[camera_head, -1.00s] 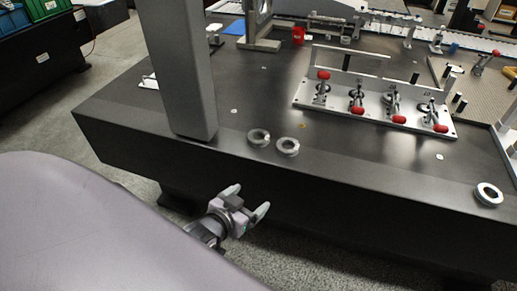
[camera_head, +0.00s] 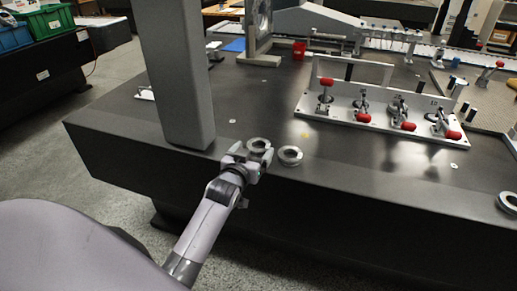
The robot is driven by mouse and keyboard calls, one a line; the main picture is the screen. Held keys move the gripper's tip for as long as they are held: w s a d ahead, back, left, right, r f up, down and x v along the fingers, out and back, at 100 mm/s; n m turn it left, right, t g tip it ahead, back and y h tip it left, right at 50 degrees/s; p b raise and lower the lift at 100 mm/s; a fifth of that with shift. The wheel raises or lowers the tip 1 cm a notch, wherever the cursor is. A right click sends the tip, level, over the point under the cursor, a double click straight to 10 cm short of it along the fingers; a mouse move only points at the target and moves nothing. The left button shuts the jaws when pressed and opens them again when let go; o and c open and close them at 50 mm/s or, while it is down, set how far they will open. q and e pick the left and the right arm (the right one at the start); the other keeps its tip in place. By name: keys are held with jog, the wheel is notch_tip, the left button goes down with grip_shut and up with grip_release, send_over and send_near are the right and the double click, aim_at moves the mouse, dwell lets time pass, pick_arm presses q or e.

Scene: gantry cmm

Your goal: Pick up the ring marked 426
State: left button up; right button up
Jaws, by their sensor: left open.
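Three pale grey rings lie flat on the dark table. One ring (camera_head: 259,144) is beside the grey column, a second ring (camera_head: 290,156) is just to its right, and a third ring (camera_head: 508,202) is at the right edge of the view. I cannot read any number on them, so I cannot tell which is 426. My left gripper (camera_head: 254,154) is open at the table's front edge, its fingers at the near side of the first ring and partly covering it. I cannot tell whether they touch it. My right gripper is not in view.
A grey column (camera_head: 178,80) rises just left of the rings. A fixture plate (camera_head: 380,119) with several red-tipped clamps stands behind, to the right. A red cup (camera_head: 299,50) is farther back. The table between the second and third rings is mostly clear.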

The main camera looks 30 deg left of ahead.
aim_at(261, 141)
pick_arm(q)
jog(key=shift+x, duration=1.55)
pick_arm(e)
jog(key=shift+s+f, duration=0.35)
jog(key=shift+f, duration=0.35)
pick_arm(q)
jog(key=c, duration=1.1)
jog(key=shift+c, duration=0.2)
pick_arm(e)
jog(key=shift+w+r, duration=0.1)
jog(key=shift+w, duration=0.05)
pick_arm(q)
jog(key=shift+r, duration=0.1)
